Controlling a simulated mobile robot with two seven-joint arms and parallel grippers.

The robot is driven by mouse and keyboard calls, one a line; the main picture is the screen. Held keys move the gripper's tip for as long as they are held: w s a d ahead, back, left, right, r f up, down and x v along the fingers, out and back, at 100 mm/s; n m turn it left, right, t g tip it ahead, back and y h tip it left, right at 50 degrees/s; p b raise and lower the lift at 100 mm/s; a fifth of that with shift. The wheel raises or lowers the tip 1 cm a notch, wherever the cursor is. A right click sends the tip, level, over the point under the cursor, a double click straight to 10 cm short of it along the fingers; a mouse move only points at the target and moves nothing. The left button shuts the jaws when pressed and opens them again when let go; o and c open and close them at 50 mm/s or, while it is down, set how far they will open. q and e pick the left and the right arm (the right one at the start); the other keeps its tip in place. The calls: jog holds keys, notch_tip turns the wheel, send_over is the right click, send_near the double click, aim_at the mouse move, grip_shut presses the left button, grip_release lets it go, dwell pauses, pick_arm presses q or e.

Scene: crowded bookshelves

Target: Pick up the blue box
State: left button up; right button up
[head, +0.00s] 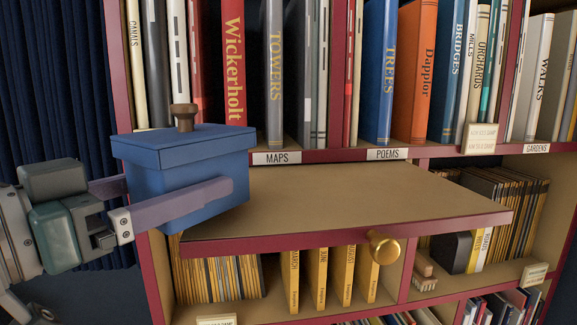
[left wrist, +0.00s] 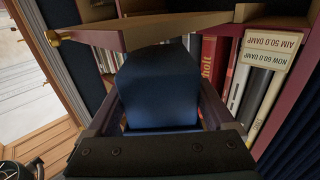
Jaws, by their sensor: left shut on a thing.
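The blue box (head: 190,170) has a lid with a brown knob (head: 184,117) on top. My left gripper (head: 175,197) is shut on it, with one finger along its front side and the other on its far left side. The box is upright, at the left end of the pull-out shelf board (head: 345,205). I cannot tell whether its bottom touches anything. In the left wrist view the blue box (left wrist: 160,88) sits between the two fingers. My right gripper does not show.
The pull-out board has a brass knob (head: 384,248) and is otherwise bare. Rows of books, including a red one (head: 232,60), stand above it. Yellow volumes (head: 318,280) stand below. A brush (head: 424,275) lies at the lower right. A dark blue curtain (head: 55,100) hangs at the left.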

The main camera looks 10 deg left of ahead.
aim_at(144, 192)
pick_arm(q)
jog(key=shift+v, duration=1.55)
jog(key=shift+s+a, duration=0.2)
jog(key=shift+s, duration=0.2)
jog(key=shift+r, duration=0.1)
